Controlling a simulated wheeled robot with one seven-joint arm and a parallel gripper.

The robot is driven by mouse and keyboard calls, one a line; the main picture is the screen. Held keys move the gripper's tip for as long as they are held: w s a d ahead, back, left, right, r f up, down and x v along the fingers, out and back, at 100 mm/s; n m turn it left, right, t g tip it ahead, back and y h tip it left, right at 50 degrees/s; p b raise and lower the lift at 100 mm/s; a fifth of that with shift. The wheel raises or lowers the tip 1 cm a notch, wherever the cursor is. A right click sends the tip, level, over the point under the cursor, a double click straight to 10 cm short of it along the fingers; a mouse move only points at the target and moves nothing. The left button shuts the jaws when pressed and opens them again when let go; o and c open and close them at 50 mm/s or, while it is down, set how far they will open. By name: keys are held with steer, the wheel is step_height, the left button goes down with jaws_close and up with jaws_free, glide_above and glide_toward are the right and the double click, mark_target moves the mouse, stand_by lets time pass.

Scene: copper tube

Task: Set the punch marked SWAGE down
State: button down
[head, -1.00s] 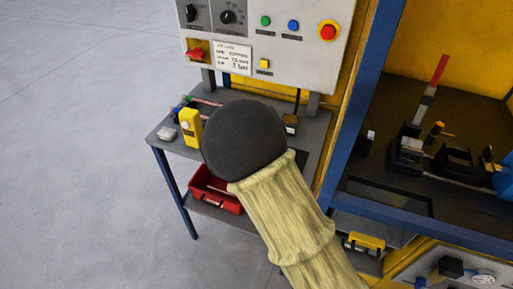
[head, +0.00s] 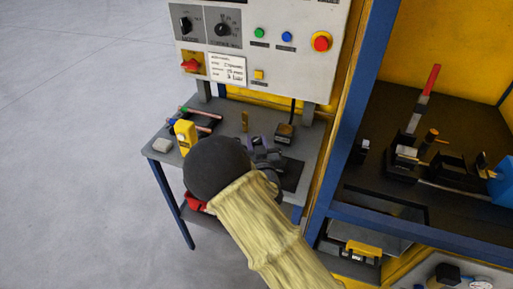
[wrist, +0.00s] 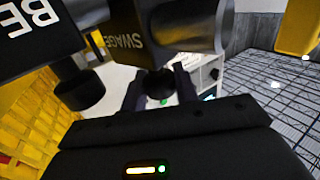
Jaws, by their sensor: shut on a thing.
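The punch marked SWAGE (wrist: 185,25) fills the top middle of the wrist view, a thick grey metal cylinder with a dark lettered part. My gripper (wrist: 160,85) is shut on it; the dark fingers come up below it. In the head view my gripper (head: 266,156) is over the right half of the grey bench (head: 160,146), beside a dark flat patch (head: 293,175). My dark wrist hides part of the bench there. I cannot tell whether the punch touches the bench.
A black block lettered BE (wrist: 35,25) is close at left in the wrist view. On the bench are a yellow device (head: 186,136), a brass upright piece (head: 245,121) and a small brown-topped box (head: 284,133). A control panel (head: 265,45) rises behind; a blue post (head: 345,130) stands right.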

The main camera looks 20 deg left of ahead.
step_height(320, 180, down, 2)
steer(key=shift+s+a+f, duration=0.1)
steer(key=shift+a+f, duration=0.05)
steer(key=shift+f, duration=0.1)
steer(key=shift+f, duration=0.15)
steer(key=c, duration=1.5)
jaws_free()
steer(key=shift+f, duration=0.1)
steer(key=shift+o, duration=0.8)
steer(key=shift+r, duration=0.2)
steer(key=shift+s+d+f, duration=0.1)
steer(key=shift+s+d, duration=0.1)
steer(key=shift+s, duration=0.15)
steer(key=b+v, duration=0.2)
steer(key=v, duration=0.9)
steer(key=shift+b, duration=0.35)
steer(key=shift+s+d, duration=0.15)
